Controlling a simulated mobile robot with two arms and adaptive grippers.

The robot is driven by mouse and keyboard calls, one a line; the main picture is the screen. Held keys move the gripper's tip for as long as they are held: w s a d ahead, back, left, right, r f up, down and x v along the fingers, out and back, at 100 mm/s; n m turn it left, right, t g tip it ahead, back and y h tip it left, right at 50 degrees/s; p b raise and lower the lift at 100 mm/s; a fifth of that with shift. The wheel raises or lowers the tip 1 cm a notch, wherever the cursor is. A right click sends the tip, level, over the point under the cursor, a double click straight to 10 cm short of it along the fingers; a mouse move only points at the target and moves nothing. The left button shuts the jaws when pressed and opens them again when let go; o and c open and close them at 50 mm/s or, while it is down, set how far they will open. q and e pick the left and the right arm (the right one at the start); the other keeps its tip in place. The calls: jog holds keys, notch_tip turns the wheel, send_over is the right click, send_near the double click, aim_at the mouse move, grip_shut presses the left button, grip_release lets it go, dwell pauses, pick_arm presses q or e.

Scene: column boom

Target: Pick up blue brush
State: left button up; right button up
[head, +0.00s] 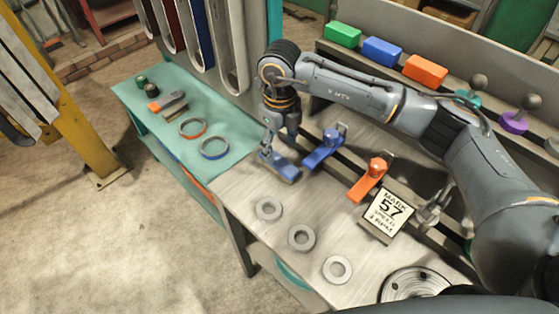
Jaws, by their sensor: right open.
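The blue brush (281,168) lies on the grey workbench (245,190), near its left end beside the teal mat. My right gripper (279,144) points down directly over the brush, with its fingers open. The fingertips are at the far end of the brush and partly cover it. I cannot tell whether they touch it. My left gripper is not in view.
A blue clamp-like tool (322,150) stands close to the right of the brush, with an orange one (369,180) beyond. Several grey rings (301,237) lie in front. The teal mat (215,174) holds rings and a grey-orange brush-like item (168,101). Blocks line the back ledge.

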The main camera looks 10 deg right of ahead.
aim_at(278, 159)
notch_tip(278, 159, down, 2)
jog(key=shift+w+a+f+p, duration=0.1)
jog(key=shift+w+a+p, duration=0.05)
jog(key=shift+p, duration=0.15)
notch_tip(278, 159, down, 4)
jog(key=shift+w+r+p, duration=0.1)
jog(key=shift+r+p, duration=0.15)
jog(key=shift+p, duration=0.55)
jog(key=shift+a+f, duration=0.1)
jog(key=shift+f, duration=0.45)
jog(key=c, duration=1.3)
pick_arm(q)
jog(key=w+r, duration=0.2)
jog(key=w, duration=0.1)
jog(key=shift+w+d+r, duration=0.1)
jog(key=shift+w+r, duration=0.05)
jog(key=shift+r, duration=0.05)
pick_arm(e)
grip_shut()
